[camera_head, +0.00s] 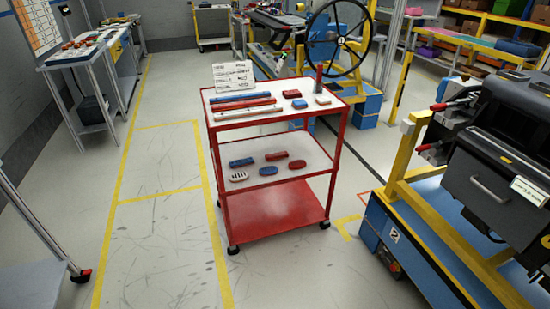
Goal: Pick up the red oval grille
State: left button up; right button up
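A small red oval piece (297,164), which looks like the red oval grille, lies flat on the middle shelf (315,158) of a red cart, towards its right side. A blue oval piece (268,170) lies just left of it, and a pale slotted oval grille (238,176) lies further left. A red rectangular piece (276,156) and a blue rectangular piece (242,162) lie behind them. Slots on the red oval are too small to make out. Neither of my grippers is in view.
The cart's top shelf (240,122) sits above and holds long bars, small blocks and a white sign (234,75). Red corner posts (335,170) frame the middle shelf. A yellow-framed fixture (400,170) stands at the right. Floor in front and left is clear.

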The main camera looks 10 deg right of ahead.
aim_at(298, 164)
jog(key=z, duration=2.55)
jog(key=u, duration=2.1)
jog(key=i+z, duration=0.35)
jog(key=i, duration=0.25)
jog(key=i+j+z, duration=0.1)
jog(key=i+z, duration=0.2)
jog(key=i, duration=0.3)
